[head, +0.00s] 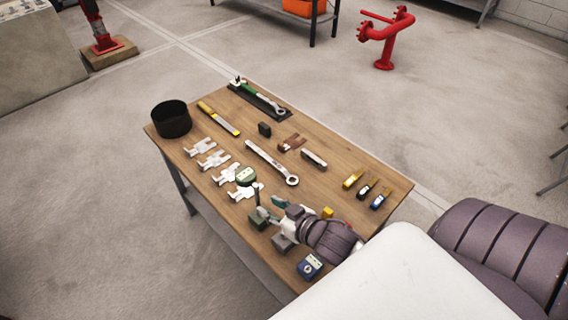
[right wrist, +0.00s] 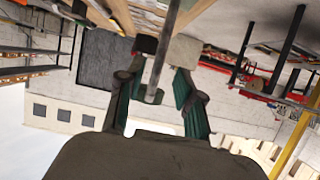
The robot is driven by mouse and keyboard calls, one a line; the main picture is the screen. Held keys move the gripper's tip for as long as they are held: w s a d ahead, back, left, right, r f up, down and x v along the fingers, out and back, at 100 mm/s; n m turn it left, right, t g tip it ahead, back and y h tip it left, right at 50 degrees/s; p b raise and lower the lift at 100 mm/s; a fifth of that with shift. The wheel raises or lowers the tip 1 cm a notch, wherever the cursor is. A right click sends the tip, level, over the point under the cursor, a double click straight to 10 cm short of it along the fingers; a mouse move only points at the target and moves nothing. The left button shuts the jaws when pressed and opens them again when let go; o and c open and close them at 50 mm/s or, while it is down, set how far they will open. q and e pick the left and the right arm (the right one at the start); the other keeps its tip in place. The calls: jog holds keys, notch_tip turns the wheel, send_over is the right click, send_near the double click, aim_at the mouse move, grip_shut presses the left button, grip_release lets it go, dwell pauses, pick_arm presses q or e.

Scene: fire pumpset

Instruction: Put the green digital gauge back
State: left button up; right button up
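The green digital gauge (head: 245,175) has a round green-rimmed face and a thin dark stem. In the head view it stands up at the table's near left edge, in front of white flat pieces. My right gripper (head: 264,212) is at the lower end of its stem. In the right wrist view the dark stem (right wrist: 163,55) runs between the two fingertips of my right gripper (right wrist: 165,48), which appear closed on it. The gauge's face is outside that view. My left gripper is not in view.
The wooden table (head: 335,190) holds a black round bin (head: 171,119), a large wrench (head: 271,162), several white flat pieces (head: 213,159) and a black mat (head: 262,101) with a tool. A blue boxy device (head: 309,266) sits near the front edge. Yellow-and-blue small items (head: 354,179) lie right.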

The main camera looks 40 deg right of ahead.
jog(key=v, duration=0.5)
jog(key=shift+s, duration=0.25)
dwell(0.3)
